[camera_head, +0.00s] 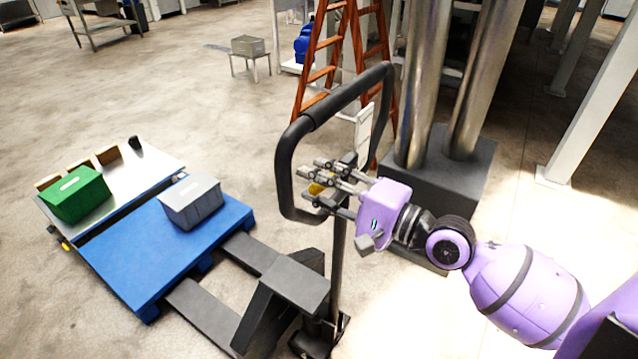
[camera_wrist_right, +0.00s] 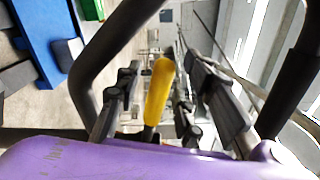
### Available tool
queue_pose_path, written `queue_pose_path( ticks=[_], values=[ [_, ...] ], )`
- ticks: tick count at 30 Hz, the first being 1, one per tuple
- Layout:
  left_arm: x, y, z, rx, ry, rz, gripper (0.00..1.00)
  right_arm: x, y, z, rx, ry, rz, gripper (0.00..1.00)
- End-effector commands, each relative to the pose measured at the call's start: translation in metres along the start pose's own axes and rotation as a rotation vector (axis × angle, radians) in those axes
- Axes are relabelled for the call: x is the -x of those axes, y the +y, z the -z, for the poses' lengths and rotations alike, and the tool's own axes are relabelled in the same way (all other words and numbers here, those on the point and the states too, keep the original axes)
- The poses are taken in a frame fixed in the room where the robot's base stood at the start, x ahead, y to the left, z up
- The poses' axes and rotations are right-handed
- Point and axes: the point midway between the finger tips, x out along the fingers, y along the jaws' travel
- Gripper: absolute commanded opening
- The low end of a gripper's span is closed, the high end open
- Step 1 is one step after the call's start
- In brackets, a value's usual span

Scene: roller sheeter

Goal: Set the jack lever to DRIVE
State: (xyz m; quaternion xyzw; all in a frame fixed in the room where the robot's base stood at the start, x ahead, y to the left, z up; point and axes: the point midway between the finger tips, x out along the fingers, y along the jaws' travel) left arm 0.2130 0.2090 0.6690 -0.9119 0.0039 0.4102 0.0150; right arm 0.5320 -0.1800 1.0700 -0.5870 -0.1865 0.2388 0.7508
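The pallet jack's black handle loop (camera_head: 283,170) stands upright above the jack's dark body (camera_head: 293,284). The yellow jack lever (camera_wrist_right: 158,92) shows upright in the right wrist view, between the two sides of the loop. In the head view only a bit of yellow (camera_head: 316,188) shows among my fingers. My right gripper (camera_head: 318,182) reaches in from the right at the loop's opening. Its fingers are apart, one on each side of the lever, with gaps visible in the wrist view. The lever's base is partly hidden by my purple gripper body. My left gripper is not in view.
A blue pallet (camera_head: 150,255) with a grey box (camera_head: 190,203) lies over the jack's forks. A green box (camera_head: 76,195) sits on a metal platform behind it. An orange ladder (camera_head: 318,70) and thick metal columns (camera_head: 425,80) stand close behind the handle.

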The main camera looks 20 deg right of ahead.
Motion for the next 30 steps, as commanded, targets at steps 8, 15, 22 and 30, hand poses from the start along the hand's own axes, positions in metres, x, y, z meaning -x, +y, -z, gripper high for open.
queue_pose_path(
  ticks=[8,15,22,30],
  values=[
    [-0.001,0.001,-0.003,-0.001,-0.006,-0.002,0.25,0.013,0.001,0.001,0.003,0.0,-0.004,0.36],
    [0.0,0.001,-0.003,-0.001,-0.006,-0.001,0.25,0.036,0.001,-0.001,0.006,-0.005,-0.005,0.36],
    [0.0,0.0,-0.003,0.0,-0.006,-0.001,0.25,0.059,0.003,0.002,0.006,0.005,-0.01,0.36],
    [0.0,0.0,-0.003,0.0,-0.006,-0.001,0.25,0.097,0.002,0.0,0.0,0.001,-0.007,0.36]
  ],
)
